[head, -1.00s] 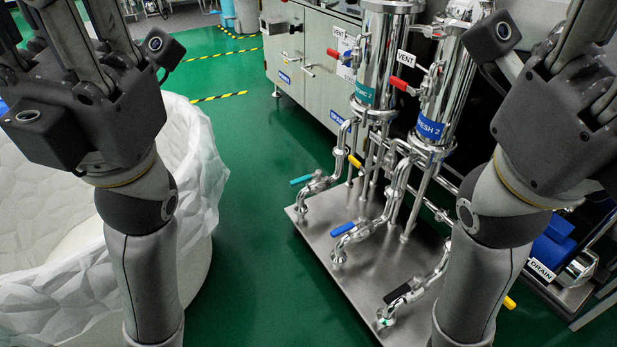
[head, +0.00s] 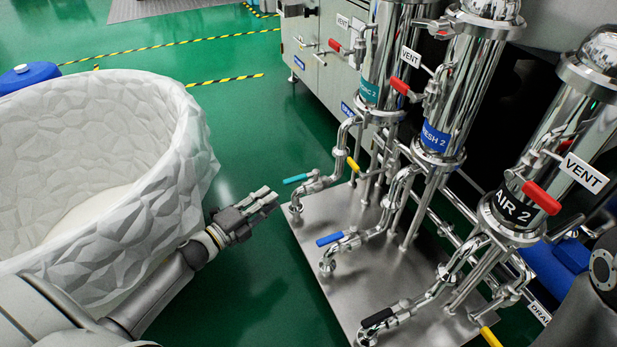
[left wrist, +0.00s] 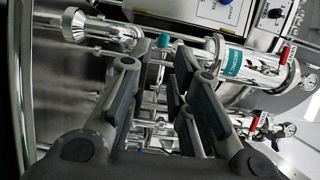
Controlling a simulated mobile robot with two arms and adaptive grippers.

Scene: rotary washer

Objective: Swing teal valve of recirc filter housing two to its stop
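The teal valve handle (head: 297,179) sits on the pipe at the foot of the steel housing with the teal label (head: 370,92), partly readable, ending in 2. The handle points left, out over the skid's edge. My left gripper (head: 268,197) is just left of and nearer than the handle, apart from it. In the left wrist view the teal handle (left wrist: 163,41) shows beyond the gap between my spread, empty fingers (left wrist: 157,72). The teal-labelled housing (left wrist: 245,65) lies sideways there. My right gripper is not in view.
A blue valve handle (head: 336,238) and a black one (head: 377,318) sit nearer on the same steel skid (head: 350,285). A yellow handle (head: 353,164) is behind the teal one. A large white-lined bin (head: 195,150) stands left. Green floor lies between.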

